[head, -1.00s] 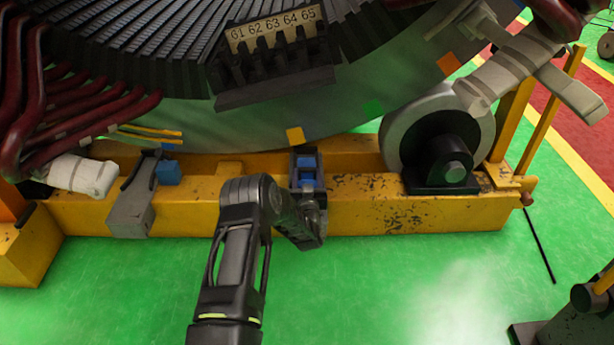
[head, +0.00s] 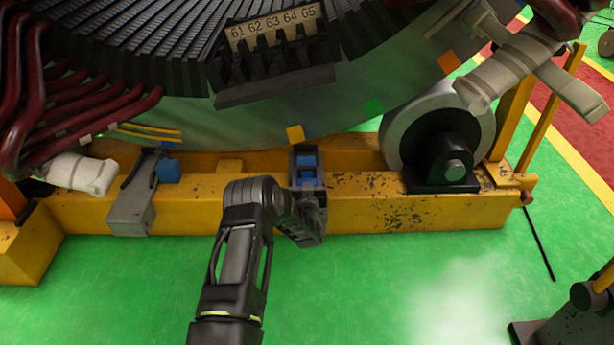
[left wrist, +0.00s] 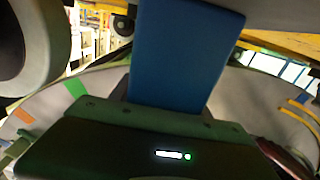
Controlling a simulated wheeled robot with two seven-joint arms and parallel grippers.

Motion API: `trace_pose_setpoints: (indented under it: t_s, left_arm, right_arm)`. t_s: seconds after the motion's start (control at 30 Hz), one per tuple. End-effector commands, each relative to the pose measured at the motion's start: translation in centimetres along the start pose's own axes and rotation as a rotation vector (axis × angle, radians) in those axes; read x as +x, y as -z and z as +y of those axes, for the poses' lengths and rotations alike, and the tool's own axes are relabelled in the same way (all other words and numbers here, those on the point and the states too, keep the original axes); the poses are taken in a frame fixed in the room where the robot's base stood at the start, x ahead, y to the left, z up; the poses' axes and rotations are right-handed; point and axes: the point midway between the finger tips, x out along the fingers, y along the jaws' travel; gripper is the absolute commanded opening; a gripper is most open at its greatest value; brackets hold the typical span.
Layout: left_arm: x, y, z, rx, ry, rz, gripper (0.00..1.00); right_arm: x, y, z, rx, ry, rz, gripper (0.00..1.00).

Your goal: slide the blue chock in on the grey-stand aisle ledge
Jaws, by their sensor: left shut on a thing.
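My left gripper (head: 307,172) is at the yellow base beam, below the big round stator, and is shut on a blue chock (head: 306,161). In the left wrist view the chock (left wrist: 185,55) stands out from the dark gripper body (left wrist: 130,145). The gripper hides the lower part of the chock, and I cannot tell whether it touches the beam. A grey stand (head: 131,208) is on the beam further left, with a second blue block (head: 168,171) beside it on the ledge. My right gripper is not in view.
A grey roller (head: 402,125) with a black bearing block (head: 440,175) sits on the beam to the right. A numbered terminal strip (head: 275,60) hangs above. Dark red cables (head: 85,110) are at the left.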

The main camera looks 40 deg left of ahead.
Motion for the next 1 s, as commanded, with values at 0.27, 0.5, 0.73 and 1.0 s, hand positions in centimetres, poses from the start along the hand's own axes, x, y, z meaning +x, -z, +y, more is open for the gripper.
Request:
trace_pose_setpoints:
  t_s: [0.27, 0.5, 0.73, 1.0]
  left_arm:
    - [1.1, 0.2, 0.0, 0.000, 0.001, 0.004, 0.06]
    - [2.0, 0.2, 0.0, 0.000, 0.000, 0.004, 0.06]
    - [2.3, 0.1, 0.0, 0.000, 0.000, 0.003, 0.65]
    - [2.3, 0.0, 0.0, 0.000, 0.000, 0.001, 0.80]
  right_arm:
    - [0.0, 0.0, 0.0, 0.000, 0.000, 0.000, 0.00]
    - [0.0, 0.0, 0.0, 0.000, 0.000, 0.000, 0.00]
    - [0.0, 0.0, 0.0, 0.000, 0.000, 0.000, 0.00]
    - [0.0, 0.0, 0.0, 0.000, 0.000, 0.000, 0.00]
